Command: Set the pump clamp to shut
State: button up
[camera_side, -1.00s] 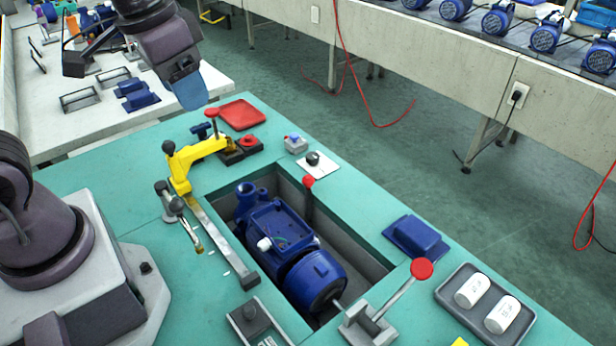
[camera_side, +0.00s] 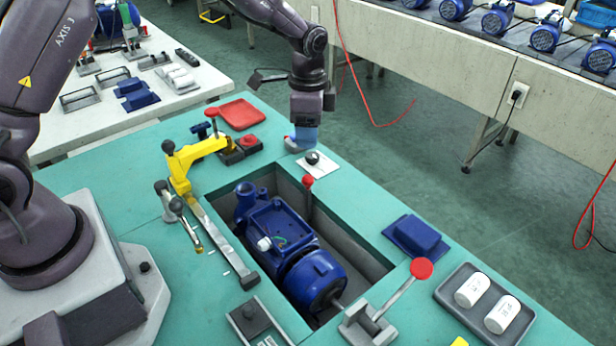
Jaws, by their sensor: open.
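A blue pump (camera_side: 285,240) with an open terminal box lies in a recess in the green bench. A lever with a red knob (camera_side: 421,268) rises, tilted to the right, from a grey metal clamp base (camera_side: 366,325) at the recess's near right end. Another red-knobbed lever (camera_side: 308,190) stands nearly upright at the recess's far side. The labels do not show which is the pump clamp. My gripper (camera_side: 303,139) points down, with blue fingers, over the bench's far edge. It is open, apart from both levers, and partly hides a small grey box (camera_side: 291,146).
A yellow arm-like fixture (camera_side: 195,155) and a metal bar (camera_side: 225,243) stand left of the recess. A red tray (camera_side: 242,114), a black knob on a white plate (camera_side: 312,160), a blue block (camera_side: 416,235) and a grey tray (camera_side: 452,291) with white cylinders surround it.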

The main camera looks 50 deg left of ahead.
aim_at(308, 176)
notch_tip(308, 176, down, 13)
jog(key=shift+r, duration=0.2)
dwell(0.3)
